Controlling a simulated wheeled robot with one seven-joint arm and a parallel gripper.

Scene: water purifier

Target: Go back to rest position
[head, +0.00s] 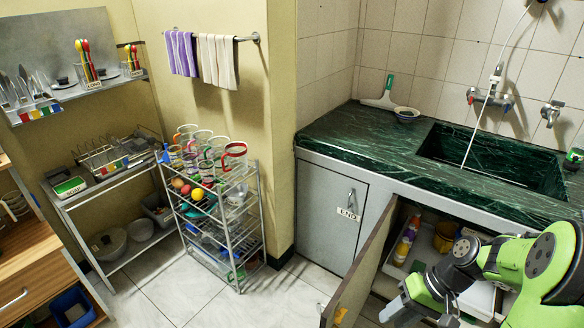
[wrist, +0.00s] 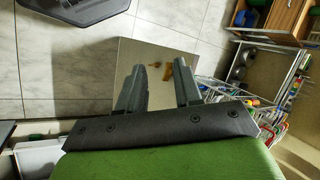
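My gripper (wrist: 158,68) shows in the wrist view with its two grey fingers spread apart and nothing between them. In the head view my gripper (head: 392,310) is at the lower right, low in front of the open sink cabinet. The open cabinet door (head: 362,268) stands to its left. In the wrist view a flat panel (wrist: 150,48), which looks like this door, lies beyond the fingers with a small yellow-orange item on it. I cannot tell whether the fingers touch it. My arm hides part of the cabinet.
The dark green counter (head: 350,137) with its sink (head: 490,165) runs above the cabinet. Bottles (head: 405,243) and a yellow-brown container (head: 444,237) stand inside. A wire rack (head: 240,235) with cups stands left of the counter. Tiled floor (head: 160,285) is clear between rack and door.

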